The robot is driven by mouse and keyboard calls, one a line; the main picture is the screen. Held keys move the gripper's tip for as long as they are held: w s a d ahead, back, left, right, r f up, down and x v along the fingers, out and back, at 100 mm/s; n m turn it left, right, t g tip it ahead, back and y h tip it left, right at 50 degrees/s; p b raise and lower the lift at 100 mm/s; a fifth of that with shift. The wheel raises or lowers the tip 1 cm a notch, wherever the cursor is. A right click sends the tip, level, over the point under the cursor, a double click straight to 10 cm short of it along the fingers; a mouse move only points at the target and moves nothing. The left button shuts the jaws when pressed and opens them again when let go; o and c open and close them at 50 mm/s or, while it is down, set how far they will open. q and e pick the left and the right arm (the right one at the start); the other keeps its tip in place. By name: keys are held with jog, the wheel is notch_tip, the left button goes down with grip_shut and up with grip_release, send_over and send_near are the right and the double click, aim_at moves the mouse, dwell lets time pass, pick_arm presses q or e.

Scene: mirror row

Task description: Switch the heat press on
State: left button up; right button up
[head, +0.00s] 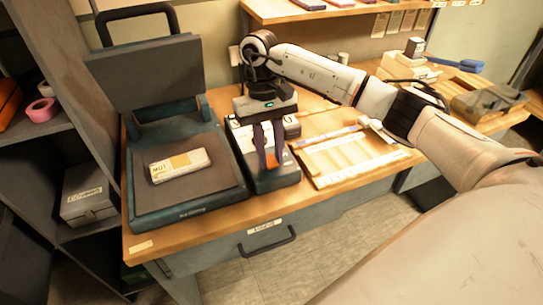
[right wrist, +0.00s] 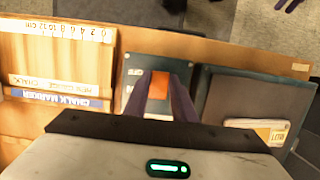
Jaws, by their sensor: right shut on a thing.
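The heat press (head: 185,211) stands at the left of the bench with its dark upper plate (head: 150,73) raised. A pale labelled packet (head: 180,165) lies on its lower plate. Right of the press is a dark control box (head: 268,184), also in the right wrist view (right wrist: 135,70), with small lettering beside an orange switch (right wrist: 158,84). My right gripper (head: 271,163) points down over this box, its two fingers closed around the orange switch. The fingers partly hide the switch, and its position cannot be told. My left gripper is not in view.
A wooden board with rulers and markers (head: 345,157) lies right of the control box. Boxes and a dark tray (head: 485,103) sit farther right. A shelf (head: 320,12) hangs above the bench. A dark shelving unit (head: 60,150) stands at the left.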

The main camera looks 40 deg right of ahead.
jog(key=shift+w+g+b, duration=0.2)
jog(key=shift+g+b, duration=0.25)
jog(key=shift+g, duration=0.25)
jog(key=o, duration=1.1)
jog(key=shift+c, duration=0.2)
jog(key=shift+r, duration=0.1)
jog(key=p+v, duration=0.1)
jog(key=v, duration=0.9)
jog(key=shift+d+p, duration=0.25)
jog(key=shift+p, duration=0.15)
